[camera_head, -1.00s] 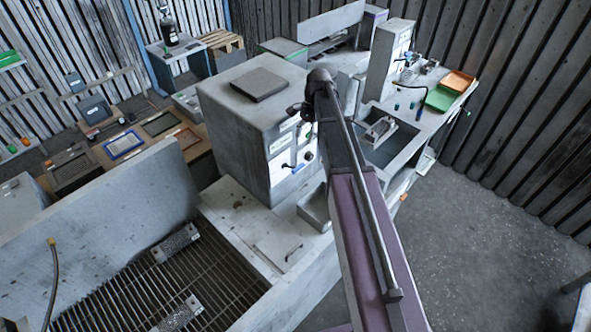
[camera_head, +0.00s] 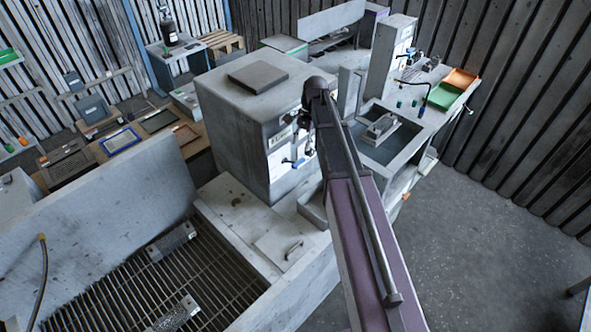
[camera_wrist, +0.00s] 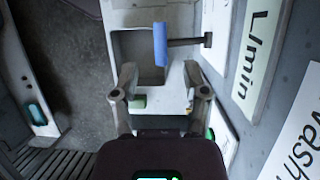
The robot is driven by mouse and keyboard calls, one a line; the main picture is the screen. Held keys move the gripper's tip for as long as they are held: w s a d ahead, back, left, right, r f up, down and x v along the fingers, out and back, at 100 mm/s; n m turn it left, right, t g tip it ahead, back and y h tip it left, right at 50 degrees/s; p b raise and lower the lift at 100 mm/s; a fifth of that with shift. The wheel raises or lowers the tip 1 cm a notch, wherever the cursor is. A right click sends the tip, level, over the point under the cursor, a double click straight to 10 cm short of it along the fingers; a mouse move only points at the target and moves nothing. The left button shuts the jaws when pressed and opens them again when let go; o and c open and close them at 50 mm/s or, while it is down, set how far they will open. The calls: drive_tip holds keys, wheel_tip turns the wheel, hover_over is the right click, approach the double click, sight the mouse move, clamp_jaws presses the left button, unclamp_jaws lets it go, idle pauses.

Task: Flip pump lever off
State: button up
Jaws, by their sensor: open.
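The pump lever is likely the blue handle (camera_wrist: 161,44) in the wrist view. It stands out on a dark stem from a light panel on the right. It also shows as a small blue handle (camera_head: 294,162) on the front of the grey cabinet in the head view, partly obscured near my arm. My gripper (camera_wrist: 159,78) is open and empty in the wrist view. Its two fingertips sit apart, with the blue handle beyond them and roughly between their lines. I see no clear contact.
The grey cabinet (camera_head: 235,125) has a flat dark plate (camera_head: 258,77) on top. Labelled signs (camera_wrist: 262,45) line the panel close on the right in the wrist view. A slatted grate (camera_head: 130,290) lies in front, and a sink-like basin (camera_head: 385,150) is right of my arm.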

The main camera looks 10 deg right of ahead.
sight(296, 163)
drive_tip(key=shift+b+x, duration=3.7)
drive_tip(key=shift+x, duration=0.6)
clamp_jaws()
